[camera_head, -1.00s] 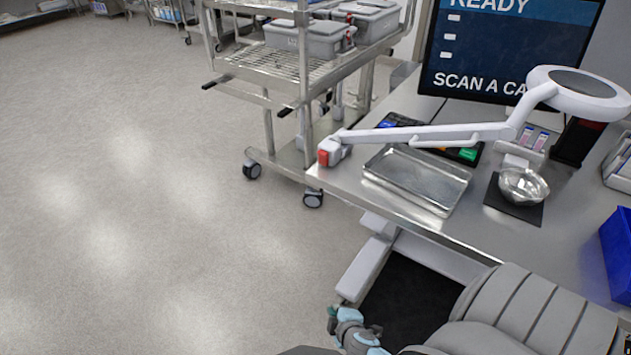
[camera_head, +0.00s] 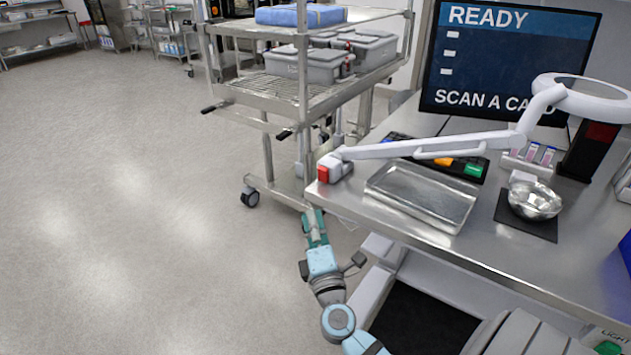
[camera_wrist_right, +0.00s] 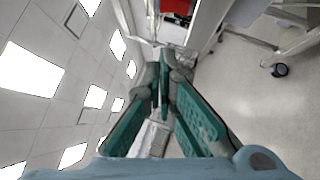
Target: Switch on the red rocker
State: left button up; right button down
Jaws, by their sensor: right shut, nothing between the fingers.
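The red rocker (camera_head: 323,173) is on the white clamp base (camera_head: 337,167) of the magnifier lamp, at the near left corner of the steel desk. Its on or off position is too small to tell. My right gripper (camera_head: 313,218), with teal fingers, is a little below the rocker in the head view, apart from it, fingertips pointing up. It is shut and empty. In the right wrist view the fingers (camera_wrist_right: 164,72) come together, and a red patch (camera_wrist_right: 176,8) shows at the top edge; I cannot tell if it is the rocker. My left gripper is not in view.
A steel cart (camera_head: 268,88) with grey bins stands behind the desk corner. On the desk are a metal tray (camera_head: 425,193), a keypad (camera_head: 470,168), a steel bowl (camera_head: 534,200) and a screen (camera_head: 505,60). The floor at left is clear.

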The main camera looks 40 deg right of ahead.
aim_at(315, 194)
jog(key=x, duration=0.7)
jog(key=shift+w+d+r+p, duration=0.15)
jog(key=shift+w+p, duration=0.1)
jog(key=shift+p, duration=0.15)
jog(key=d, duration=0.2)
jog(key=shift+w+d+r+p, duration=0.25)
jog(key=shift+w+r+p, duration=0.1)
jog(key=shift+w+d+r, duration=0.1)
jog(key=shift+d, duration=0.45)
jog(key=shift+w+a, duration=0.1)
